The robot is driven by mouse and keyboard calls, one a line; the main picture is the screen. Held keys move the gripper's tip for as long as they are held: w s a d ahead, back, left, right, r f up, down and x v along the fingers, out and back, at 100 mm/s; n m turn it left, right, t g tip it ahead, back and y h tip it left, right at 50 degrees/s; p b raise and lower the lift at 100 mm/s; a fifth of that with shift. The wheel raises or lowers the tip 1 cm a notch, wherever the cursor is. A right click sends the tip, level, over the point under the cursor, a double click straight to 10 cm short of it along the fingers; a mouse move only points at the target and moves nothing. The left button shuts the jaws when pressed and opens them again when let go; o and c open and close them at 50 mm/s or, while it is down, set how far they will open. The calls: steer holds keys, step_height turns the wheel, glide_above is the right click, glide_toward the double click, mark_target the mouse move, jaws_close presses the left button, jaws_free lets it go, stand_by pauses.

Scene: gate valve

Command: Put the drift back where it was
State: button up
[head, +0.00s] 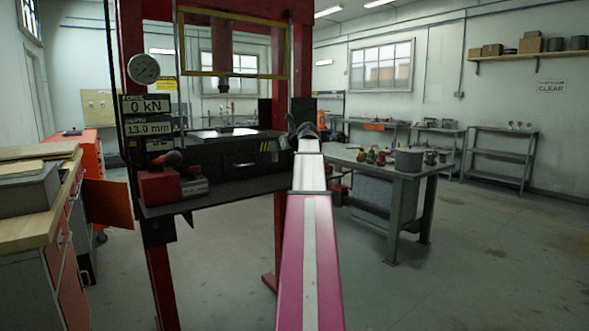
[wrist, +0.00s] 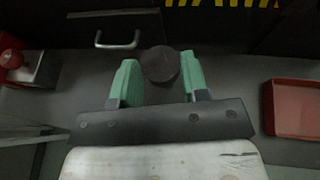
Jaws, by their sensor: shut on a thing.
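In the wrist view my gripper (wrist: 157,70) has its two green fingers on either side of a dark round piece (wrist: 160,65), which looks like the drift seen end-on. The fingers are shut on it. The drift's lower end and what lies under it are hidden. In the head view my arm covers the gripper and the drift, in front of the right side of the red press (head: 281,80).
A dark shelf with a drawer (head: 242,165) spans the press; the drawer handle (wrist: 118,44) shows in the wrist view. A red tray (wrist: 292,110) lies right of my gripper. A red pump unit (head: 160,187) stands left. A grey table (head: 395,170) with parts stands right.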

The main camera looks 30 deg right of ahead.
steer(key=shift+s+d+f, duration=0.1)
steer(key=shift+d+f, duration=1.05)
steer(key=shift+f, duration=0.2)
steer(key=shift+s+d+f, duration=0.1)
steer(key=shift+d+f, duration=1)
steer(key=shift+f, duration=0.25)
steer(key=shift+d+f, duration=1.15)
steer(key=shift+f, duration=0.2)
steer(key=shift+f, duration=0.15)
steer(key=o, duration=1.2)
steer(key=shift+s+r, duration=0.2)
steer(key=v, duration=1.1)
steer(key=shift+s+r, duration=0.1)
steer(key=shift+s, duration=0.15)
steer(key=shift+d, duration=0.1)
